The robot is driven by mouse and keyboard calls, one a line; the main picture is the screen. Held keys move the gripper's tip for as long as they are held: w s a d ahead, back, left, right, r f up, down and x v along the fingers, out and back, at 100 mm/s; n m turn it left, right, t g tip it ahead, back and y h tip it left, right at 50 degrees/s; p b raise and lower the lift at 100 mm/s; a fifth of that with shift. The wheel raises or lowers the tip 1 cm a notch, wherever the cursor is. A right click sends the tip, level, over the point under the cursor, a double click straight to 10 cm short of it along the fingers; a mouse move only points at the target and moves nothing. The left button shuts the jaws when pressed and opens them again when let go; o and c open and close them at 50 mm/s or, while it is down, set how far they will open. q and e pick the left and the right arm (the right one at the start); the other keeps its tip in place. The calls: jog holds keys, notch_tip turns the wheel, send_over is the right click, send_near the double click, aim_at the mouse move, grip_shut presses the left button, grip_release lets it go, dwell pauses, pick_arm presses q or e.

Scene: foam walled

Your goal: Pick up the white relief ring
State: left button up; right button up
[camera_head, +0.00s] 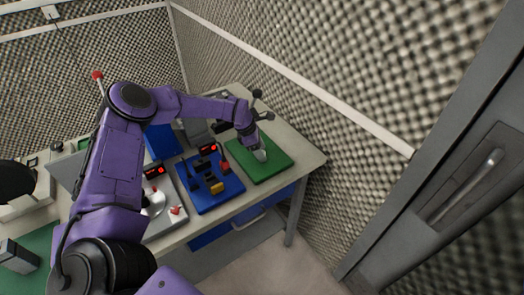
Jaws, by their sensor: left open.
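A small whitish object (260,156), likely the white relief ring, lies on the green mat (275,162) at the right end of the table. It is small and partly covered by my gripper, so its ring shape is not clear. My left gripper (256,146) is open and points down over the mat, right at this object. I cannot tell whether the fingers touch it. My right gripper is not in view.
A blue mat (228,192) beside the green one holds several dark, red and yellow parts. A grey tray (160,226) with red pieces is further left. The table (310,160) stands against a foam wall (340,90). A door (460,200) is at the right.

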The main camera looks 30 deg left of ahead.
pick_arm(q)
jog(key=shift+s+a+f, duration=0.1)
jog(key=shift+a, duration=0.05)
grip_shut()
